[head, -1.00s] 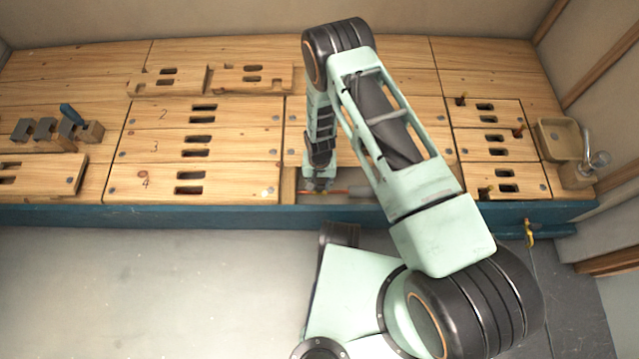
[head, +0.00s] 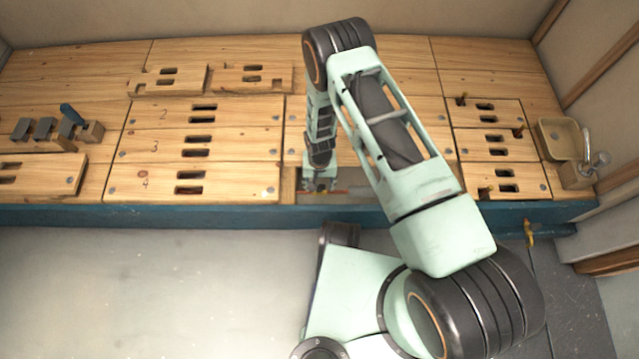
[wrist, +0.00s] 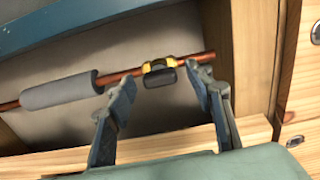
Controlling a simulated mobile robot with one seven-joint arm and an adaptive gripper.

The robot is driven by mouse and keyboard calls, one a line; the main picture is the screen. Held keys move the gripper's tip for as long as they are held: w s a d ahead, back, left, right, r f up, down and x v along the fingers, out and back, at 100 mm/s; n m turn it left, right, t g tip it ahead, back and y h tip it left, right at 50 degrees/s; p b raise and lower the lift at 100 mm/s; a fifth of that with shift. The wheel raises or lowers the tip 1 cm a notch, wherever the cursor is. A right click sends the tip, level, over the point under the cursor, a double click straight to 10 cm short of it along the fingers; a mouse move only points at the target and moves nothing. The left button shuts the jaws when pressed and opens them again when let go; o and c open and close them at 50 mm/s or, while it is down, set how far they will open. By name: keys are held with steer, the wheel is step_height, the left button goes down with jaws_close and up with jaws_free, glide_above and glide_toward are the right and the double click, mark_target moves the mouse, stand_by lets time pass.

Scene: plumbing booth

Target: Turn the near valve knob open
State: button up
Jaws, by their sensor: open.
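The valve knob (wrist: 161,76) is a dark handle on a yellow body, mounted on a copper pipe (wrist: 198,57) in the wrist view. My gripper (wrist: 160,88) is open, with one finger on each side of the knob in the picture. No finger clearly touches the knob, and the depth between them is hard to tell. In the head view my gripper (head: 319,184) points down into an open bay at the bench's front edge. The knob cannot be made out there.
A grey sleeve (wrist: 58,91) covers the pipe left of the knob. Wooden walls and a blue front rail (wrist: 70,22) bound the bay. A separate yellow valve (head: 530,232) hangs on the bench front at right. Slotted wooden panels (head: 240,116) cover the bench.

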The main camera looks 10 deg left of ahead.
mark_target(320, 186)
steer(key=shift+r, duration=0.15)
step_height(320, 186, up, 12)
stand_by(0.6)
stand_by(0.4)
